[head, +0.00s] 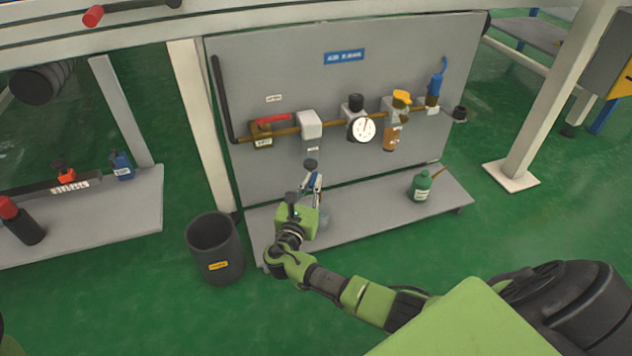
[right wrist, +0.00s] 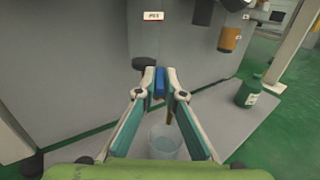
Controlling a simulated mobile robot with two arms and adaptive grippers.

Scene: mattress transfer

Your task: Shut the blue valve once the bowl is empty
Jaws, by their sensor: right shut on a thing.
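My right gripper (head: 316,180) is in front of the panel, below the white-topped unit (head: 310,125) on the brass pipe. In the right wrist view, its fingers (right wrist: 159,80) are shut on a small blue valve piece (right wrist: 159,85), mostly hidden between the tips. A round black knob (right wrist: 144,63) sits just behind the fingertips. A brown tube (right wrist: 170,113) slants down below the grip, above a clear cup (right wrist: 165,143) on the lower shelf. I cannot make out a bowl or its level. My left gripper is not in view.
A green bottle (head: 421,185) stands on the shelf (head: 375,211). A dark bin (head: 215,250) stands left of my forearm.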

